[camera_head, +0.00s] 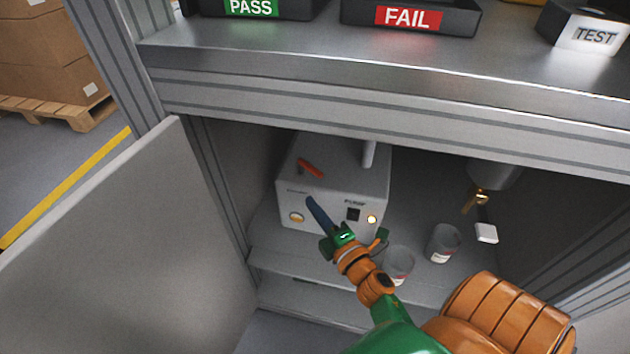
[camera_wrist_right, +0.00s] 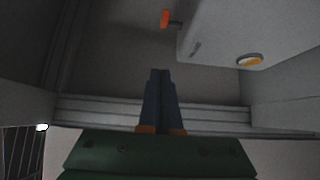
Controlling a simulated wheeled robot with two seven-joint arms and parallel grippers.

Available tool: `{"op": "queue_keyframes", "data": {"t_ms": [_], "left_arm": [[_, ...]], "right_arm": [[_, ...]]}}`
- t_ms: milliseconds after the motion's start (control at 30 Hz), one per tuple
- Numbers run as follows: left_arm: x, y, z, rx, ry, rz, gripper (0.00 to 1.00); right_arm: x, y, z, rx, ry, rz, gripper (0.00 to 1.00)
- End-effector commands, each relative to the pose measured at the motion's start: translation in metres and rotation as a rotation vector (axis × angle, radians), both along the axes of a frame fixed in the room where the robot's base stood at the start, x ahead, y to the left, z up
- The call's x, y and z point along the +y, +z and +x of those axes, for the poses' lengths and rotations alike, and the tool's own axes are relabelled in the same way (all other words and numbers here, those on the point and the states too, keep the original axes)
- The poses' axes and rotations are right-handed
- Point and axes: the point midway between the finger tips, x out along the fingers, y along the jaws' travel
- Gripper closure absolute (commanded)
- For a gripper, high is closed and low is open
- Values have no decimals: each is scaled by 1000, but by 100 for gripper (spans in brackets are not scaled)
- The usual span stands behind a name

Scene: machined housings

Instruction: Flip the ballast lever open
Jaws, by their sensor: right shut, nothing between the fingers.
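The pump (camera_head: 330,185) is a pale grey box inside the open cabinet. A red-orange lever (camera_head: 311,168), which I take for the ballast lever, lies at a slant across its top left part. In the right wrist view its orange end (camera_wrist_right: 165,18) sticks out beside the pump housing (camera_wrist_right: 235,35). My right gripper (camera_head: 312,203) is shut and empty, its dark blue fingers in front of the pump's front face, below the lever in the picture. The fingertips also show together in the right wrist view (camera_wrist_right: 160,73), apart from the lever. My left gripper is out of view.
The pump front has a round button (camera_head: 296,217), a black switch (camera_head: 353,214) and a lit round light (camera_head: 372,219). Two cups (camera_head: 444,243) stand to the right. A brass-coloured valve (camera_head: 476,200) hangs further right. The cabinet door (camera_head: 120,260) stands open at left, under the bench edge (camera_head: 380,115).

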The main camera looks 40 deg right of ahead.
Motion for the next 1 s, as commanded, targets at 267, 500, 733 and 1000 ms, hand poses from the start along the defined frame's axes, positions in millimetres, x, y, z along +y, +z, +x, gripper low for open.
{"op": "queue_keyframes", "data": {"t_ms": [267, 500, 733, 1000], "left_arm": [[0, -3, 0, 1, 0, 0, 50], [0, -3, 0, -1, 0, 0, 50], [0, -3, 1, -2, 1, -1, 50], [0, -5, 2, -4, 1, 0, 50]], "right_arm": [[-5, 0, 61, -2, 0, 2, 100], [-38, 0, 67, 2, -1, 2, 100], [-44, 0, 68, 2, 0, 5, 100], [-48, -2, 68, 2, 25, 1, 100]]}}
